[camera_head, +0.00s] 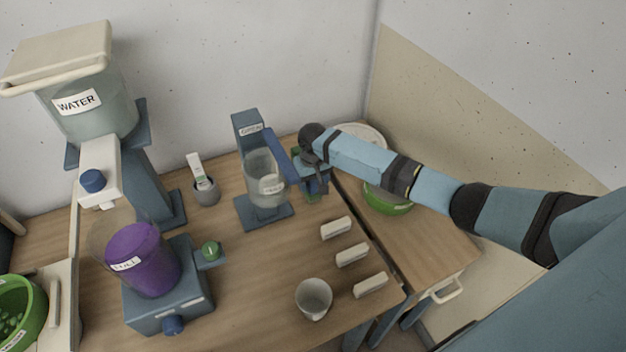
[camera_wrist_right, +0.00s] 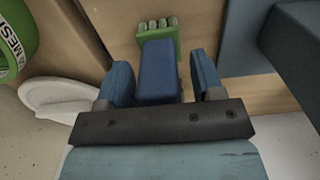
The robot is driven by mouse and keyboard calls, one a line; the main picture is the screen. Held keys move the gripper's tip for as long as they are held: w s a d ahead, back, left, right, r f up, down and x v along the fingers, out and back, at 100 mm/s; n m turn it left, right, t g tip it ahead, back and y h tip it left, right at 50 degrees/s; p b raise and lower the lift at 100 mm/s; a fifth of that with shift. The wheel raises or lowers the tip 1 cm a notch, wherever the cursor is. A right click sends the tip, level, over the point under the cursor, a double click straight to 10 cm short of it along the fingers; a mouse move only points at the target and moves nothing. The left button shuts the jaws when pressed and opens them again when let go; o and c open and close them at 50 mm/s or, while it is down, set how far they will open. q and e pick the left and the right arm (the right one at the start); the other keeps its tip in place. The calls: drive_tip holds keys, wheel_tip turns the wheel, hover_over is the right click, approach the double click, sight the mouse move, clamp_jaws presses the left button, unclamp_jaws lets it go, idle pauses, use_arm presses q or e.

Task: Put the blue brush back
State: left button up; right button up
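In the wrist view, a blue block (camera_wrist_right: 158,72) lies between the two fingers of my right gripper (camera_wrist_right: 163,75). It looks like the blue brush's handle, but I cannot be sure. A narrow gap shows on its right side; contact on the left is unclear. A green part with several pale-tipped stubs (camera_wrist_right: 157,30) adjoins its far end. In the head view, my right gripper (camera_head: 312,178) is at the table's right rear, beside the blue dispenser stand. It hides most of the blue and green parts there. My left gripper is not in view.
The blue stand with an "OPEN" label (camera_head: 247,125) holds a clear cup (camera_head: 264,172) close left of the gripper. Several white blocks (camera_head: 352,254) and an empty cup (camera_head: 313,298) are nearer. A green bowl (camera_head: 388,203) is on the right side table. The purple container (camera_head: 140,262) is left.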

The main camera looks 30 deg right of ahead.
wheel_tip(320, 180, up, 12)
drive_tip(key=shift+r, duration=0.2)
idle(0.4)
idle(0.5)
